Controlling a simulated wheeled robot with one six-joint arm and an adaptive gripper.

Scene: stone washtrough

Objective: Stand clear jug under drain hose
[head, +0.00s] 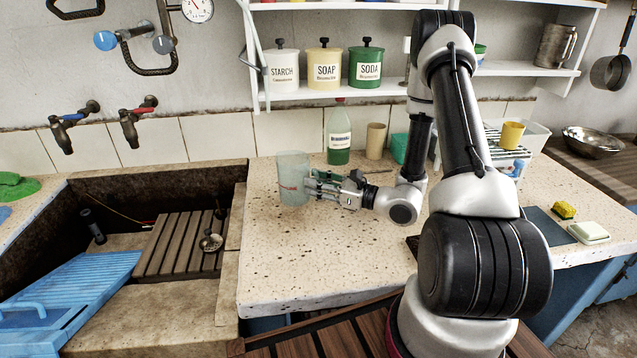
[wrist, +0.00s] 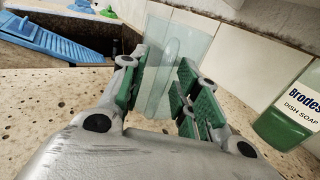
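The clear jug (head: 292,172) stands upright on the speckled stone counter, left of my gripper. My gripper (head: 312,186) is low over the counter at the jug's right side. In the wrist view the jug (wrist: 205,45) is just beyond the green-padded fingers (wrist: 160,92). The fingers are apart, with an upright clear strip, which looks like the jug's handle, showing between them. I see no clear grip on it. A short dark tube (head: 93,226) leans in the stone trough at the left and may be the drain hose; I cannot be sure.
A green dish soap bottle (head: 339,135) stands behind the jug, beside a tan cup (head: 375,141). The trough holds a wooden slatted rack (head: 175,243) and a blue ribbed board (head: 85,285). Taps (head: 135,115) jut from the wall above. The counter's front left is clear.

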